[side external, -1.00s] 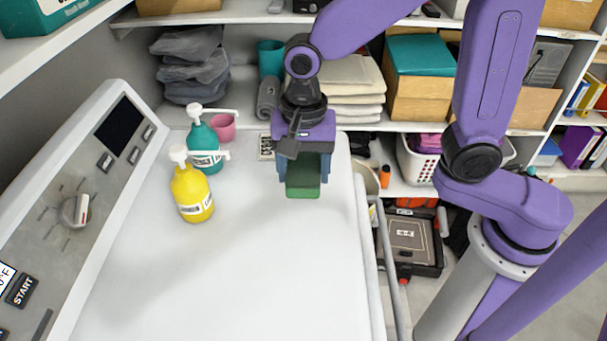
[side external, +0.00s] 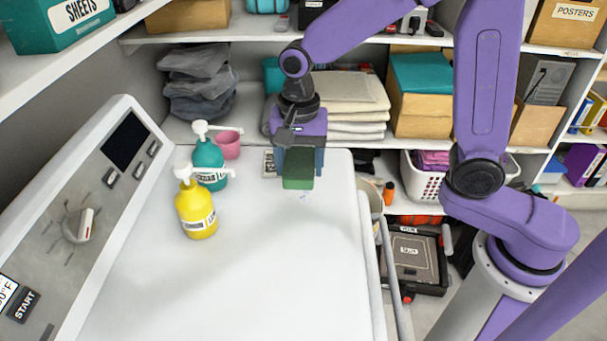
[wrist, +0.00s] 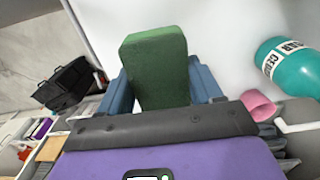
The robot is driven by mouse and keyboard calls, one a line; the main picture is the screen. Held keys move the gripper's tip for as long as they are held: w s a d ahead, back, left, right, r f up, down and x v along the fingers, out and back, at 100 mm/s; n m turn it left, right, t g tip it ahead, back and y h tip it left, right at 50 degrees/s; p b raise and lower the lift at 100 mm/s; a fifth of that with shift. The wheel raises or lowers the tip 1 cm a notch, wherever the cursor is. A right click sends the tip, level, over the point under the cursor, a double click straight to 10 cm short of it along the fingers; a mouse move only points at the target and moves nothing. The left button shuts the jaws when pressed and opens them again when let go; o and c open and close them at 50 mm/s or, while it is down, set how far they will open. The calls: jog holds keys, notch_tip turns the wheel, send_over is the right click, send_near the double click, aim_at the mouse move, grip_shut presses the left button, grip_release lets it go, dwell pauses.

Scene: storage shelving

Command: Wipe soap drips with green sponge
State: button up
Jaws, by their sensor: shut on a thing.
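My gripper (side external: 299,163) is shut on the green sponge (side external: 298,183), over the far right part of the white machine top (side external: 270,270). In the wrist view the sponge (wrist: 157,75) stands out between the blue fingers. Small pale bluish drips (side external: 305,197) show on the white top just in front of the sponge, towards the camera. I cannot tell whether the sponge touches the surface.
A yellow pump bottle (side external: 196,212) and a teal pump bottle (side external: 209,163) stand left of my gripper, with a pink cup (side external: 228,144) behind. Folded towels (side external: 350,105) lie on the shelf behind. The front of the white top is clear.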

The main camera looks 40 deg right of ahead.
aim_at(300, 204)
jog(key=shift+f, duration=3.7)
jog(key=shift+w+d+f, duration=0.2)
jog(key=shift+w+d, duration=0.25)
jog(key=shift+d, duration=0.05)
jog(key=shift+c, duration=0.4)
jog(key=shift+w+d+r, duration=0.15)
jog(key=shift+w+d, duration=0.05)
jog(key=shift+w, duration=0.1)
jog(key=shift+w+d, duration=0.7)
jog(key=shift+d, duration=0.05)
jog(key=shift+s+a, duration=1.55)
jog(key=shift+w+d+r, duration=0.1)
jog(key=shift+r, duration=3.8)
